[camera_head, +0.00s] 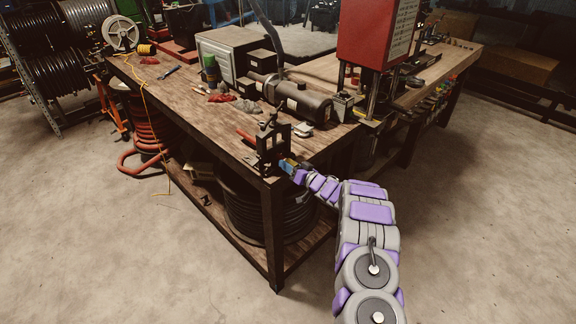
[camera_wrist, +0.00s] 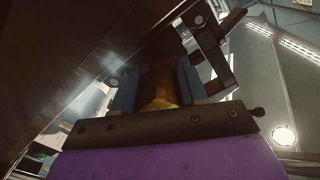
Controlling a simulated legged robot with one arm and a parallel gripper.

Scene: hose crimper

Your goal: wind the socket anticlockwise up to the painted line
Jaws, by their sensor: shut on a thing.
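My gripper (camera_head: 288,165) is at the near corner of the workbench, against a black crimper fixture (camera_head: 268,150) that stands there. In the wrist view, the blue fingers of my gripper (camera_wrist: 157,78) stand on both sides of a dark brass-coloured piece (camera_wrist: 160,94), which looks like the socket, and are shut on it. Part of the dark fixture (camera_wrist: 208,48) shows beyond the fingers. The socket is too small and hidden to pick out in the head view. I cannot make out a painted line in either view.
The wooden workbench (camera_head: 190,95) carries a dark cylindrical machine (camera_head: 300,100), a grey box (camera_head: 225,55) and loose tools. A red cabinet (camera_head: 375,35) stands at its back right. Coiled hose (camera_head: 255,210) lies on the lower shelf. The floor to the right is clear.

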